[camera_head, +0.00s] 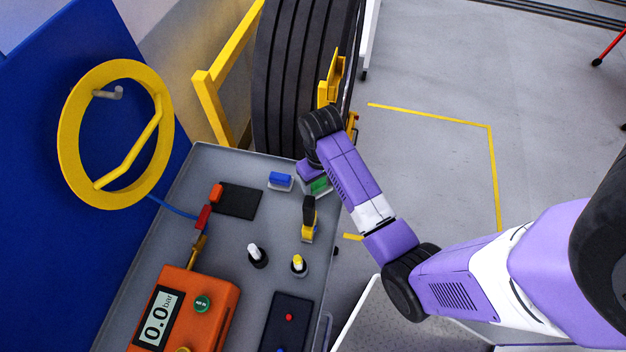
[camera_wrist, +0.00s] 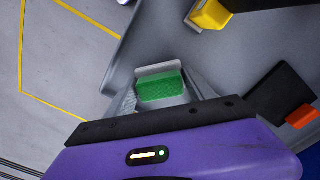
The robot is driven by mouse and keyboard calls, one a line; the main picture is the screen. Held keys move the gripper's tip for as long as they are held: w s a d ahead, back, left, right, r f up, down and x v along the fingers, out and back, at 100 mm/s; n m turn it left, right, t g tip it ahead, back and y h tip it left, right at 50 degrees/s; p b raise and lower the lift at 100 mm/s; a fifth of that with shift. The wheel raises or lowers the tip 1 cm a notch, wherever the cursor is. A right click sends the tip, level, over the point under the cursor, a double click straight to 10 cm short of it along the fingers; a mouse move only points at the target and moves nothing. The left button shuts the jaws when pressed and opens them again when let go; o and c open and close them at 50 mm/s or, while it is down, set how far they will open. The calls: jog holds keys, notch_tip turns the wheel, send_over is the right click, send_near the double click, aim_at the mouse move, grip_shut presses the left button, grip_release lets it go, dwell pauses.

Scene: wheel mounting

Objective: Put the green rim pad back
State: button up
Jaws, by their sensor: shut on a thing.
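The green rim pad (camera_head: 319,186) is at the tray's upper right edge in the head view, partly hidden by my arm. In the wrist view the green pad (camera_wrist: 160,88) sits between my fingers, with a pale grey strip along its far side. My gripper (camera_wrist: 162,95) is shut on it. The pad is over the grey tray (camera_wrist: 250,55); I cannot tell whether it touches the surface. A matching blue pad (camera_head: 280,180) with a pale base lies on the tray (camera_head: 228,165), left of the green one.
A yellow and black tool (camera_head: 309,224) stands near the tray's right edge. A black mat (camera_head: 239,201), two small bottles (camera_head: 257,256) and an orange gauge box (camera_head: 186,312) share the tray. A large tyre (camera_head: 297,75) and yellow frame (camera_head: 212,100) stand just beyond.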

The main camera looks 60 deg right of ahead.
jog(key=shift+f, duration=0.55)
jog(key=shift+s, duration=0.1)
jog(key=o, duration=1.2)
jog(key=shift+r, duration=0.1)
